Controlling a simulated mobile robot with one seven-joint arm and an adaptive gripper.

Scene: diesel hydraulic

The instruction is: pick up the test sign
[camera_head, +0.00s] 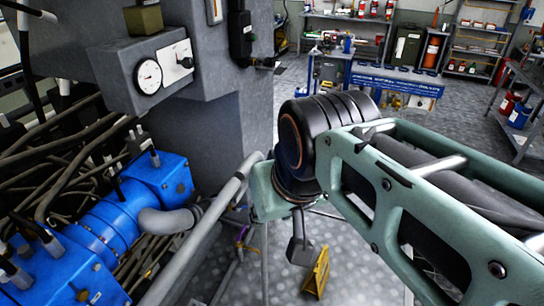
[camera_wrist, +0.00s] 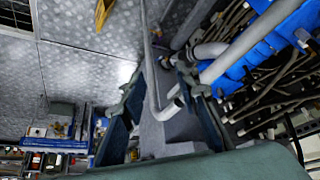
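A yellow sign (camera_head: 317,272), which I take to be the test sign, stands on the grey floor at the bottom centre of the head view. Its writing is too small to read. Part of a yellow thing, likely the same sign, shows at the top edge of the wrist view (camera_wrist: 103,14). My gripper (camera_wrist: 158,85) has its two fingers spread apart with nothing held between them. A grey pipe rail shows in the gap beyond them. The sign lies outside the finger gap. In the head view my arm hides most of the gripper.
A grey pipe railing (camera_head: 205,222) runs close to my arm, beside blue hydraulic machinery (camera_head: 105,225) with many hoses. A blue workbench (camera_head: 395,80) and shelves stand at the back. Open floor (camera_head: 245,97) lies between.

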